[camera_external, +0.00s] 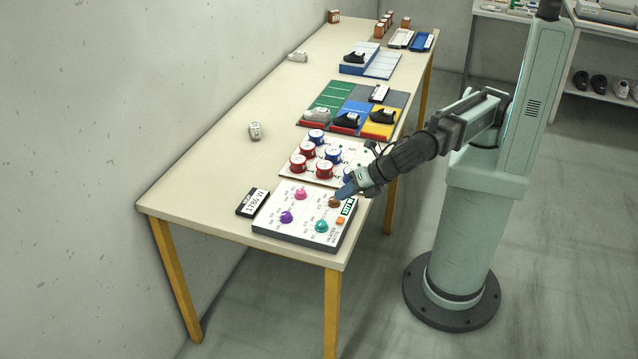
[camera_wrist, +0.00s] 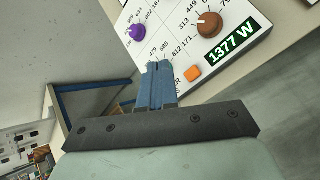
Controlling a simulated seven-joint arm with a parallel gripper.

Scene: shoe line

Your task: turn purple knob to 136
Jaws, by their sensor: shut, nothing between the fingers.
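The purple knob (camera_external: 286,217) sits at the front left of the white control panel (camera_external: 268,231) on the near end of the table. In the wrist view the purple knob (camera_wrist: 137,31) is at the top, ringed by printed numbers; its setting is too small to read. My gripper (camera_external: 344,191) is over the panel's right side near the brown knob (camera_external: 334,202), apart from the purple knob. In the wrist view my gripper's blue fingers (camera_wrist: 158,66) are together and empty, pointing at the panel. The teal knob (camera_external: 321,226) is hidden there.
A pink knob (camera_external: 301,194) shares the panel. A green display (camera_wrist: 231,43) reads 1377 W beside an orange button (camera_wrist: 193,74). A black sign (camera_external: 253,203) reading 1786 W lies left of the panel. A board with several red and blue round pieces (camera_external: 298,162) stands behind.

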